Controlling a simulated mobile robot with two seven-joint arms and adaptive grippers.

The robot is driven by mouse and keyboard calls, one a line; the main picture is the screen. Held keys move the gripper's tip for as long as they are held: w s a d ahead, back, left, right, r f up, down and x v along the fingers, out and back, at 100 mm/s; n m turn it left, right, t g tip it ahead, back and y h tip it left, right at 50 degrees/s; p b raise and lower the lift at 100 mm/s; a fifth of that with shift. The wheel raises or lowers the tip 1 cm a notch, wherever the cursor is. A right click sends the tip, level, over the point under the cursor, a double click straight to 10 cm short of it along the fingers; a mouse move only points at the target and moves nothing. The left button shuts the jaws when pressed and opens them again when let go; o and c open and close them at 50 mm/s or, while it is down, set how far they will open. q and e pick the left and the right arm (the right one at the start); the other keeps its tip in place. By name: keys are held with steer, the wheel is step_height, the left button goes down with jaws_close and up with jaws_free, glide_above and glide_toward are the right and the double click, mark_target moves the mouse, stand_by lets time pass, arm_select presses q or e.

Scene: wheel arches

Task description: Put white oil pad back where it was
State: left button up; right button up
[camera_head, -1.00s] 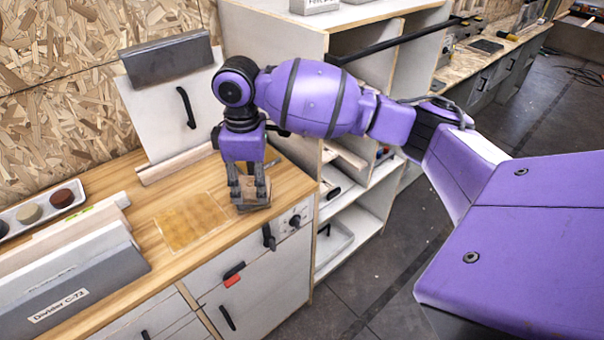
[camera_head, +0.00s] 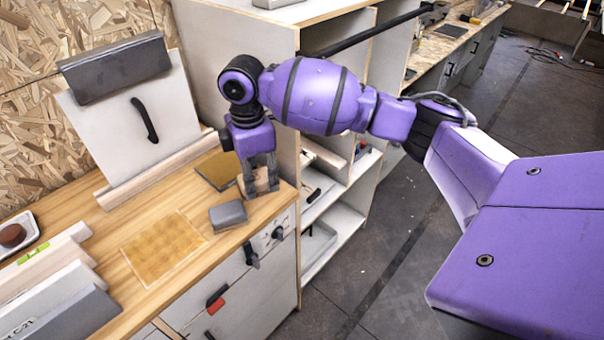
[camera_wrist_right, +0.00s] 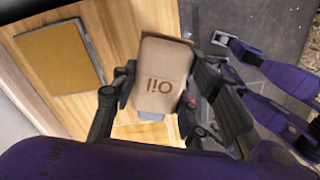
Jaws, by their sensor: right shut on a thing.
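A tan-brown block marked "Oil" (camera_wrist_right: 160,78), not white in these views, is between the fingers of my right gripper (camera_wrist_right: 150,95). The lettering appears upside down in the wrist view. In the head view, my right gripper (camera_head: 259,183) points down at the right end of the wooden worktop, shut on the block (camera_head: 258,186). I cannot tell whether the block touches the worktop. A square golden mat (camera_head: 163,246) lies to the left, and a dark-edged brown plate (camera_head: 216,170) lies behind the gripper.
A grey block (camera_head: 228,214) stands just left of the gripper, close to the front edge. A white panel with a black handle (camera_head: 140,130) leans at the back. Open shelves (camera_head: 330,235) stand to the right. Grey dividers (camera_head: 60,303) and a tray (camera_head: 18,230) are at the left.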

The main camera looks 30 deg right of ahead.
mark_target(256, 170)
steer(key=shift+w+d+f, duration=0.2)
steer(key=shift+w+f, duration=0.75)
steer(key=shift+f, duration=0.2)
steer(key=shift+w+d+f, duration=0.1)
steer(key=shift+w+f, duration=0.2)
steer(key=f, duration=0.3)
steer(key=shift+w+d+f, duration=0.15)
steer(key=shift+w+f, duration=0.2)
steer(key=shift+f, duration=0.05)
steer(key=shift+f, duration=0.1)
steer(key=o, duration=1.1)
